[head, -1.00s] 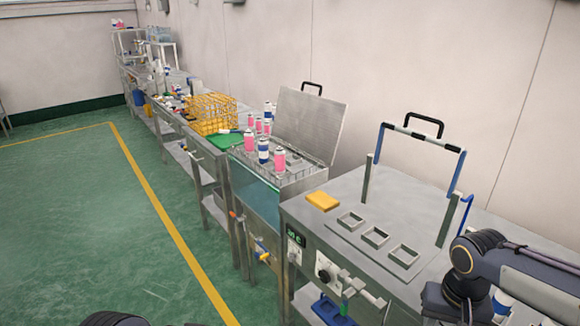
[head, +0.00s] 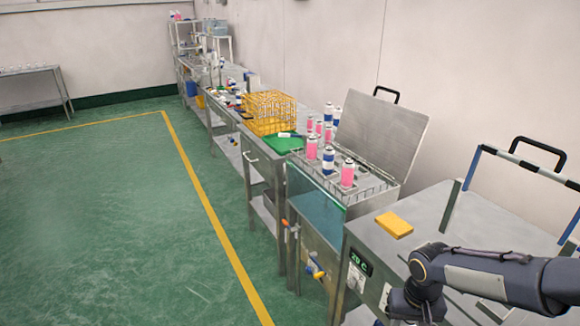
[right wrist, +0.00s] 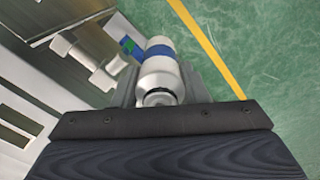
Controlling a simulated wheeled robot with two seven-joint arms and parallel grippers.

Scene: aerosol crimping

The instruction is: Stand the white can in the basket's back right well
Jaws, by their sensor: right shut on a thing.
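The white can (right wrist: 158,72), with a blue band, is in my right gripper (right wrist: 157,88), whose fingers close on its two sides in the right wrist view. The right arm reaches in from the right in the head view, but its fingertips and the can are hidden below the frame there. A wire basket (head: 378,190) sits in the steel bath with its lid up. Several pink cans and blue-and-white cans stand in it; its back right well cannot be made out clearly. My left gripper is not in view.
The raised lid (head: 381,135) stands behind the basket. A yellow sponge-like block (head: 394,224) lies on the nearer steel bench. A yellow wire crate (head: 268,112) and a green mat (head: 283,143) are beyond the bath. The green floor (head: 110,220) at left is clear.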

